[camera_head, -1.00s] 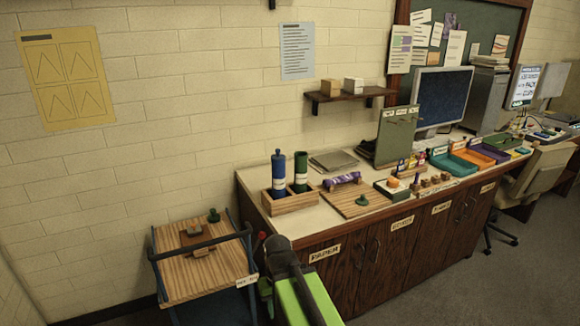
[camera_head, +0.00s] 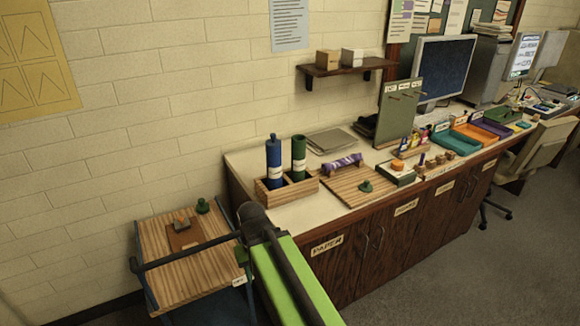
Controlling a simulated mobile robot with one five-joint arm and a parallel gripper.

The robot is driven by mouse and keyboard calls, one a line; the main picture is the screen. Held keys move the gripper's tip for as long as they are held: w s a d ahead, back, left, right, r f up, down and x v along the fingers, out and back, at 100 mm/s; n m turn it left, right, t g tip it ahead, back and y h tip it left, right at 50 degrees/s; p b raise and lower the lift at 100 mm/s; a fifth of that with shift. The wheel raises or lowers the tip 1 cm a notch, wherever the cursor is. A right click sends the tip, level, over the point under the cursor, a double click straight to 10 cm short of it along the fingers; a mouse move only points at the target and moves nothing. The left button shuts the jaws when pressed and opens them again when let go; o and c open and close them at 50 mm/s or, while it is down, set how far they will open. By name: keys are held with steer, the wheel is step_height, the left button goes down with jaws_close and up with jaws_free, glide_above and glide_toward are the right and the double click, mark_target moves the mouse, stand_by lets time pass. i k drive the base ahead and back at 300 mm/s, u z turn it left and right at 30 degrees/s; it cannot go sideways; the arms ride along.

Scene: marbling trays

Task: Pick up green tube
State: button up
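The green tube (camera_head: 298,149) is dark green with a pale band. It stands upright in a wooden two-slot holder (camera_head: 273,197) at the left end of the counter. A taller blue tube (camera_head: 274,158) stands upright just left of it in the same holder. The lower part of the green tube is hidden by the holder. My arm's green and black link rises from the bottom edge, in front of the counter's left end. My gripper cannot be made out in this view.
A wooden board (camera_head: 350,200) with a green knob (camera_head: 366,186) and a purple patterned roll (camera_head: 343,165) lie right of the holder. A wood-topped cart (camera_head: 190,285) stands left of the counter. A shelf (camera_head: 345,69) hangs above. Coloured trays (camera_head: 474,137) sit farther right.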

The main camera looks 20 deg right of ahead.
mark_target(298, 143)
steer(key=u, duration=0.7)
steer(key=k, duration=0.1)
steer(key=u, duration=3.05)
steer(key=k, duration=2.65)
steer(key=z, duration=0.8)
steer(key=i, duration=0.5)
steer(key=u, duration=0.1)
